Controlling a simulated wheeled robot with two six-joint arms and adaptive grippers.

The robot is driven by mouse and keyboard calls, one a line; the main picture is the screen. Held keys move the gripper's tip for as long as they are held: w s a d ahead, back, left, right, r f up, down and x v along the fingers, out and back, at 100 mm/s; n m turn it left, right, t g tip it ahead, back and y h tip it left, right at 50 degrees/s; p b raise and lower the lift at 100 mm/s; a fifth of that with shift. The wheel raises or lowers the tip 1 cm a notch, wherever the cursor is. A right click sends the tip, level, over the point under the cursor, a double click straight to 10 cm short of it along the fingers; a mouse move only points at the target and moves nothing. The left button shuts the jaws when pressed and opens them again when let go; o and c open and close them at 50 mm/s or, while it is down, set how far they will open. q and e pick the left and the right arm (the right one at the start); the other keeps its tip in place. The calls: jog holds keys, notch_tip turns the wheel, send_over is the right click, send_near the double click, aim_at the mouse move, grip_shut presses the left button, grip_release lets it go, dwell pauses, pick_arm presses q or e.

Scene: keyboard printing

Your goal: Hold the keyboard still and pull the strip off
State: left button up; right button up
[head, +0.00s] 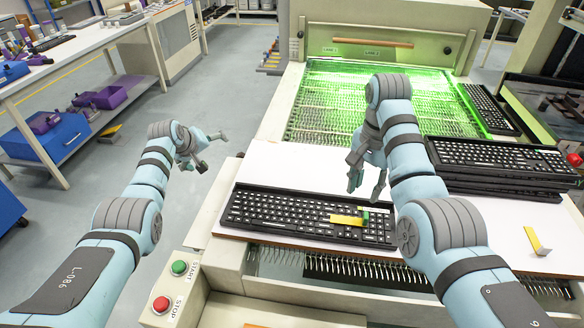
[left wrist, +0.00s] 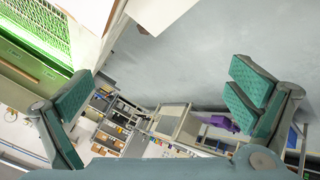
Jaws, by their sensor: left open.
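The black keyboard (head: 270,208) lies on a white board in the middle of the head view. A yellow strip (head: 345,219) with a green tab (head: 365,216) lies across its right part. My right gripper (head: 365,190) is above the keyboard's right part, close over the green tab. Its fingers look apart, with nothing seen between them. My left gripper (head: 209,154) is open and empty, left of the white board and away from the keyboard.
A stack of keyboards (head: 500,160) stands at the right. Another keyboard (head: 487,108) lies behind it beside the green-lit machine (head: 380,85). A small yellow and white piece (head: 537,241) lies at the board's right. START and STOP buttons (head: 170,285) are at the front left.

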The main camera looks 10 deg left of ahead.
pick_arm(q)
jog(key=w+d+r+n+h, duration=0.1)
jog(key=w+d+r+h, duration=0.15)
jog(key=d+r, duration=0.9)
jog(key=n+g+y, duration=0.2)
jog(key=n+g, duration=0.6)
jog(key=n, duration=0.1)
send_over(299, 215)
jog(key=f, duration=0.2)
notch_tip(299, 215, down, 13)
jog(key=shift+r, duration=0.15)
jog(key=shift+f, duration=0.65)
jog(key=c, duration=1.5)
